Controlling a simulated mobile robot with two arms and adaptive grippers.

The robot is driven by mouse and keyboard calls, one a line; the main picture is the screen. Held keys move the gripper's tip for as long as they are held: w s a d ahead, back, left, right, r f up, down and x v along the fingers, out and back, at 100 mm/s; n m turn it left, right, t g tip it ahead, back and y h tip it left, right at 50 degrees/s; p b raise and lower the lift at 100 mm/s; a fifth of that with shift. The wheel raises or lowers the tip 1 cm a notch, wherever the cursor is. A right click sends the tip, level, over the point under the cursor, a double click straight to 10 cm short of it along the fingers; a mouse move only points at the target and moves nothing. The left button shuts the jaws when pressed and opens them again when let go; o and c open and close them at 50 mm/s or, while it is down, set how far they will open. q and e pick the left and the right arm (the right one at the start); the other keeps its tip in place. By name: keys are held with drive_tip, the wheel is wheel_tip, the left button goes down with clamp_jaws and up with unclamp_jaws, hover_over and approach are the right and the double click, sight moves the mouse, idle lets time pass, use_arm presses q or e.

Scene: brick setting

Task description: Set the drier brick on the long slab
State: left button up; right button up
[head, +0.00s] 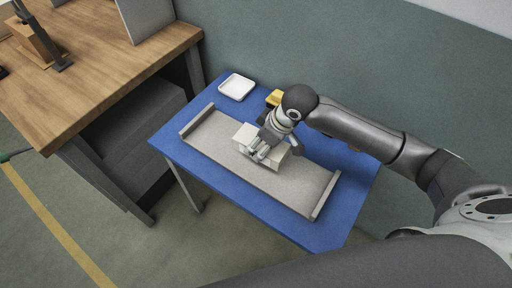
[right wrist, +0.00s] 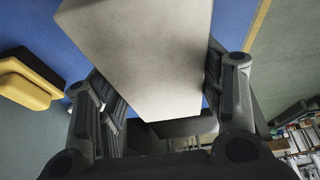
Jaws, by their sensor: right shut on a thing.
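A pale off-white brick (head: 242,134) is in my right gripper (head: 262,153), over the middle of the long slab. The slab (head: 295,183) is grey and speckled, with a raised rail at each end, and lies on the blue table (head: 172,146). In the right wrist view the brick (right wrist: 145,55) sits between the two dark fingers of the right gripper (right wrist: 160,100), which are shut on its sides. I cannot tell whether the brick touches the slab or hangs just above it. My left gripper is out of view.
A white square dish (head: 237,86) stands at the table's back left corner. A yellow and black object (head: 273,97) lies behind the slab, close to my right wrist; the right wrist view shows it too (right wrist: 28,82). A wooden workbench (head: 105,65) stands at left.

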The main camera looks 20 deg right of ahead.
drive_tip(key=w+f, duration=0.1)
drive_tip(key=w+a+f, duration=0.1)
drive_tip(key=f, duration=0.1)
drive_tip(key=shift+w+f, duration=0.1)
drive_tip(key=shift+w, duration=0.25)
drive_tip(key=shift+f, duration=1.5)
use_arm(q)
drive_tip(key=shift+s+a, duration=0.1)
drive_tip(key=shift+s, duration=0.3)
use_arm(e)
drive_tip(key=o, duration=1.3)
drive_tip(key=shift+f, duration=0.15)
drive_tip(key=shift+d, duration=0.1)
use_arm(q)
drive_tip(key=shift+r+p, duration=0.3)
drive_tip(key=shift+p, duration=0.1)
use_arm(e)
drive_tip(key=v, duration=1.2)
drive_tip(key=shift+s, duration=0.1)
